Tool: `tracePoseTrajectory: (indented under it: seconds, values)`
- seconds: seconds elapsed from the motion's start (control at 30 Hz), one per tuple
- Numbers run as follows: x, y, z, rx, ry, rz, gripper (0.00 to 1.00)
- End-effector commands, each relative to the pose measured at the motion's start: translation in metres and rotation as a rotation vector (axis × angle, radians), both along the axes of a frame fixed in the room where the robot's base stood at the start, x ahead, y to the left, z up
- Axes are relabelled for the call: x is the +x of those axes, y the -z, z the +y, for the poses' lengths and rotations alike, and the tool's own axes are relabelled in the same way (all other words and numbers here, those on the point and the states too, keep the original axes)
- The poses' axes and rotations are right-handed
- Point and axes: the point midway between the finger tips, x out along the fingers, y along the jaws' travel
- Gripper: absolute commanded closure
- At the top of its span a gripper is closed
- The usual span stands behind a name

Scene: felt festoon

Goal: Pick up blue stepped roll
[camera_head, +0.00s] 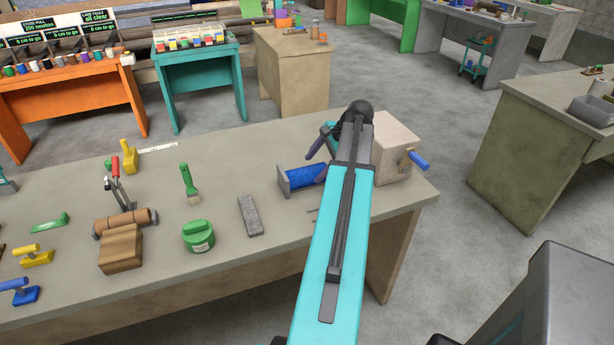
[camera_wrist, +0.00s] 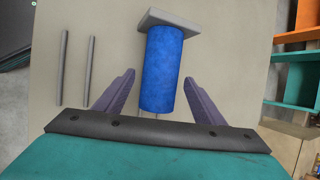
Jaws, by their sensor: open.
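The blue stepped roll (camera_head: 306,175) lies on the workbench near its right end, with a grey square plate at its left end in the head view. My arm hides its right part there. In the wrist view the blue roll (camera_wrist: 161,70) points toward my gripper, with the grey plate at its far end. My gripper (camera_wrist: 160,82) is open. Its two purple fingers stand on either side of the roll's near end, with a gap on each side. In the head view one finger (camera_head: 320,141) shows above the roll; whether they touch cannot be told.
A beige box with a blue-handled crank (camera_head: 400,140) stands right of my arm. A grey block (camera_head: 250,216), a green round container (camera_head: 198,235) and a green brush (camera_head: 188,180) lie to the left. Two thin grey rods (camera_wrist: 77,70) lie beside the roll.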

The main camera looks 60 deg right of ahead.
Motion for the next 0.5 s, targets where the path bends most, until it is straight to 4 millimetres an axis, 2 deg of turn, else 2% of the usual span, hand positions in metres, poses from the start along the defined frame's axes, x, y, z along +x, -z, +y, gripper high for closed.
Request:
tracePoseTrajectory:
  seconds: [0.17,0.5]
  values:
    - [0.004,0.006,0.001,0.001,-0.002,0.001,0.37]
    - [0.020,0.033,0.004,0.002,-0.002,0.000,0.37]
